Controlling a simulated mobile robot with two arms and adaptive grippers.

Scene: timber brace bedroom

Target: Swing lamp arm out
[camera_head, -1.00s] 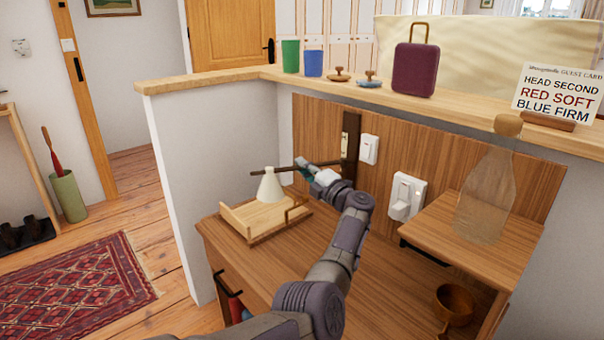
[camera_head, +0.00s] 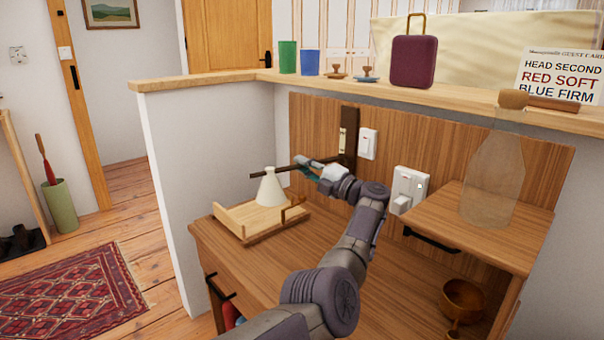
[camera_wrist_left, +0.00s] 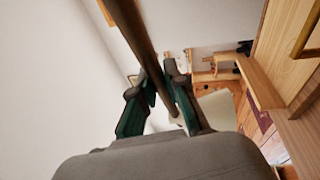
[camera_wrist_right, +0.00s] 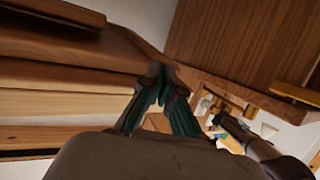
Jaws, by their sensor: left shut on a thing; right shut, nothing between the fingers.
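The lamp arm (camera_head: 287,171) is a thin dark bar. It runs left from a dark wall mount (camera_head: 350,140) on the wood panel. A white cone lampshade (camera_head: 270,189) hangs near its left end, over a wooden tray. My left gripper (camera_head: 312,168) is shut on the lamp arm, between shade and mount. In the left wrist view the bar (camera_wrist_left: 143,45) passes between the fingers (camera_wrist_left: 160,90), and part of the pale shade shows behind them. My right gripper (camera_wrist_right: 161,82) shows only in its own wrist view, shut and empty, beside wooden surfaces.
The wooden tray (camera_head: 238,226) sits on the desk (camera_head: 350,262). White switches (camera_head: 367,144) (camera_head: 408,188) are on the panel. A glass bottle (camera_head: 490,180) stands on the raised shelf at right, with a wooden bowl (camera_head: 463,298) below. A ledge (camera_head: 450,110) holds cups, a case and a card.

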